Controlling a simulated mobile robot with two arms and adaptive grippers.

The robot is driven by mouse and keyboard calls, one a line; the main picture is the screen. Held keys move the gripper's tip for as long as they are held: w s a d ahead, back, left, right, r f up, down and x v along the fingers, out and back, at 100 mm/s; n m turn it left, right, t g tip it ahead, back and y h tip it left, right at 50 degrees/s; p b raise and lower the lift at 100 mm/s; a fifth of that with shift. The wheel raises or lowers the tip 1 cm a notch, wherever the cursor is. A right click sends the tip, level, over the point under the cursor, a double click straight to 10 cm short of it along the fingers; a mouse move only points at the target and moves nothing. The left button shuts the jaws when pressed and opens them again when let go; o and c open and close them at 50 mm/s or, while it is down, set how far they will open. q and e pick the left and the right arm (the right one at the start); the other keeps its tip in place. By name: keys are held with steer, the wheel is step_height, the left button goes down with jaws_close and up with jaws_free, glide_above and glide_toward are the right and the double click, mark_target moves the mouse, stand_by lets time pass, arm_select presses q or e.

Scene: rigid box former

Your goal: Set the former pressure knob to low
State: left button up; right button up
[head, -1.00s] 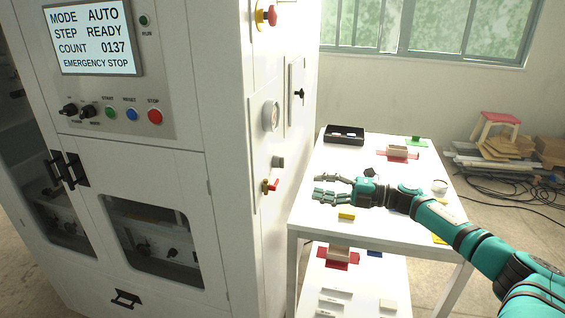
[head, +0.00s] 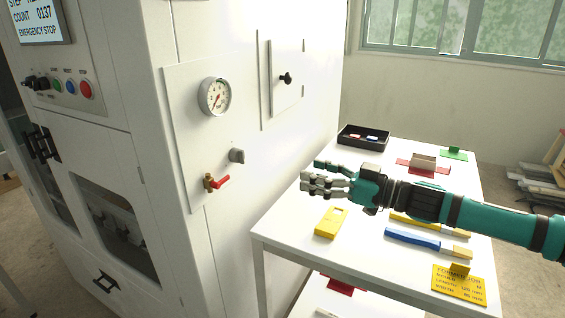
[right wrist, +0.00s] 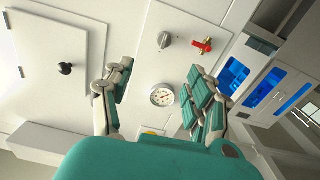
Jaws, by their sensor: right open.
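The pressure knob (head: 237,156) is a small grey knob on the white side panel of the machine, below a round pressure gauge (head: 215,97) and above a red-handled valve (head: 217,181). My right gripper (head: 312,181) is open and empty, above the white table and to the right of the knob, apart from it. In the right wrist view the knob (right wrist: 165,40) shows beyond the open fingers (right wrist: 158,97), with the gauge (right wrist: 162,95) between them. The knob's markings are too small to read. My left gripper is out of view.
The white table (head: 290,228) holds a black tray (head: 362,137), a yellow block (head: 331,222), brushes and a yellow sign (head: 459,284). A small door with a black knob (head: 286,78) is on the machine side. Space between gripper and panel is clear.

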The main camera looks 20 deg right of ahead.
steer(key=p, duration=0.4)
glide_toward(244, 157)
steer(key=p+x, duration=0.1)
steer(key=x, duration=0.4)
steer(key=shift+a+r, duration=0.1)
steer(key=shift+r, duration=0.05)
steer(key=p+x, duration=0.1)
steer(key=x, duration=0.3)
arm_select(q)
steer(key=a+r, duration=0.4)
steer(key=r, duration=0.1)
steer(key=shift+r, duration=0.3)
arm_select(e)
steer(key=shift+w+a, duration=0.25)
steer(key=shift+w, duration=0.2)
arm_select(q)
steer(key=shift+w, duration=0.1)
arm_select(e)
steer(key=shift+f, duration=0.25)
steer(key=c, duration=1.2)
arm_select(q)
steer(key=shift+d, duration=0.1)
arm_select(e)
steer(key=shift+o, duration=0.2)
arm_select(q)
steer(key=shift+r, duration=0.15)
